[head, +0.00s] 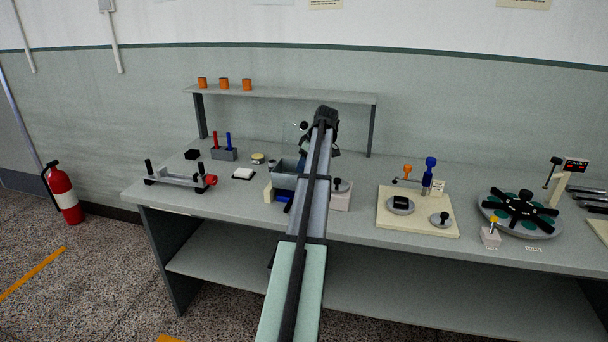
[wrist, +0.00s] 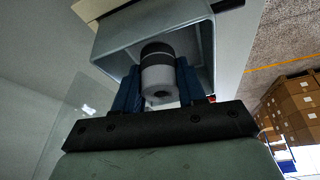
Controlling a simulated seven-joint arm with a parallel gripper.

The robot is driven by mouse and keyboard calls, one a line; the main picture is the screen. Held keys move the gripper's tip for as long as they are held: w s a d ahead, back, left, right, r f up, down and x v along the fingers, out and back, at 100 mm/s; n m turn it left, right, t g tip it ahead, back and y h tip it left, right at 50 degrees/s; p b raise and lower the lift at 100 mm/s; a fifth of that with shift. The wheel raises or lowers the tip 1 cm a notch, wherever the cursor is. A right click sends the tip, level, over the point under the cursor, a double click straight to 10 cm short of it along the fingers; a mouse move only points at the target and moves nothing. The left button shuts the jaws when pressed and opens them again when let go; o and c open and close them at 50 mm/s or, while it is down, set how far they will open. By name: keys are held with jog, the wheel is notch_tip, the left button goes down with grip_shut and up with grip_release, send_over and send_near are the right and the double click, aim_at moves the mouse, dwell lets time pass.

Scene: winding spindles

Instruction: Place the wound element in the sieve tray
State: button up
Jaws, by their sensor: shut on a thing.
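In the wrist view my gripper (wrist: 160,78) has its blue fingers closed on both sides of a pale grey cylinder with a dark band (wrist: 158,76), which looks like the wound element. Behind the cylinder is the open mouth of a grey, straight-walled box (wrist: 120,50). I cannot tell if the cylinder is inside its rim or only in front of it. In the head view a grey bin (head: 286,167) stands on the bench left of my arm, perhaps the same box. My arm hides the gripper fingers and the cylinder there. No sieve tray can be clearly identified.
A clear panel (wrist: 62,122) stands close to my gripper in the wrist view. On the bench (head: 345,212) are a roller stand (head: 180,180) at left, a cream board with fixtures (head: 418,222) and a round carousel (head: 519,212) at right. A shelf (head: 285,94) runs above the back.

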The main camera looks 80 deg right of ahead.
jog(key=shift+f, duration=2)
jog(key=shift+f, duration=0.1)
jog(key=o, duration=1.1)
jog(key=shift+c, duration=0.2)
jog(key=v, duration=1.2)
